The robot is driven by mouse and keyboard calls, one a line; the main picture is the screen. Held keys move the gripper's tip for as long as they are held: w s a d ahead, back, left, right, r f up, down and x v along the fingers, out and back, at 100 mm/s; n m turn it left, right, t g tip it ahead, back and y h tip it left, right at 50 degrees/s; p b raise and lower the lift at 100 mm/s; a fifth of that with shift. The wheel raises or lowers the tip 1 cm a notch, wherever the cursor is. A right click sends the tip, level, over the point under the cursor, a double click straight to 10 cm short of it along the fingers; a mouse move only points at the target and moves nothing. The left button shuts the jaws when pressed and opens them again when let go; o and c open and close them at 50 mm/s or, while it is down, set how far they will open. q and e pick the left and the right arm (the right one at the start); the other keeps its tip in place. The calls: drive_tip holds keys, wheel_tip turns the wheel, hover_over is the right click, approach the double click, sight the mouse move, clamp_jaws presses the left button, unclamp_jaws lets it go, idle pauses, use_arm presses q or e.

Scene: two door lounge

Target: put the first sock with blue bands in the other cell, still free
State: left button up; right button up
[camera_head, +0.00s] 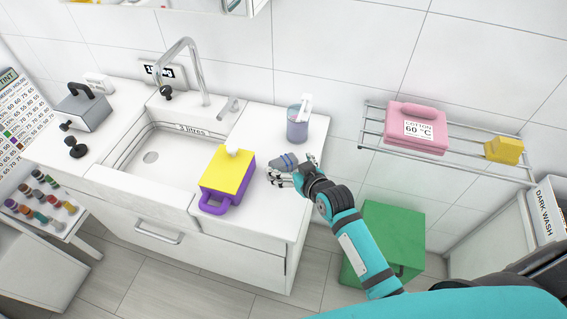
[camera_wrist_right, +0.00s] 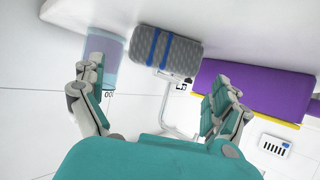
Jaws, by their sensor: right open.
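A grey rolled sock with blue bands (camera_wrist_right: 166,51) lies on the white counter in the right wrist view. In the head view the grey-blue roll (camera_head: 284,161) is partly covered by my right gripper (camera_head: 281,176). My right gripper is open, its fingers spread to either side in the right wrist view (camera_wrist_right: 158,88), with the sock ahead between them and not gripped. My left gripper is not in view. I cannot make out any divided cells in either view.
A purple box with a yellow top (camera_head: 230,170) stands left of the sock. A bluish cup (camera_head: 298,128) stands behind it. The sink (camera_head: 160,150) is further left. A wall rack holds a pink case (camera_head: 415,128) and a yellow block (camera_head: 503,150). A green box (camera_head: 382,240) stands below right.

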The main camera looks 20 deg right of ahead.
sight(285, 163)
drive_tip(key=x, duration=0.4)
drive_tip(key=shift+w+a+f+p, duration=0.1)
drive_tip(key=shift+f+p, duration=0.1)
drive_tip(key=shift+p, duration=0.1)
drive_tip(key=c, duration=0.6)
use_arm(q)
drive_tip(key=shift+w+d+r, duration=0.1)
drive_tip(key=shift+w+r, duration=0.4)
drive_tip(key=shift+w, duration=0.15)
use_arm(e)
drive_tip(key=c, duration=0.3)
drive_tip(key=shift+c, duration=0.6)
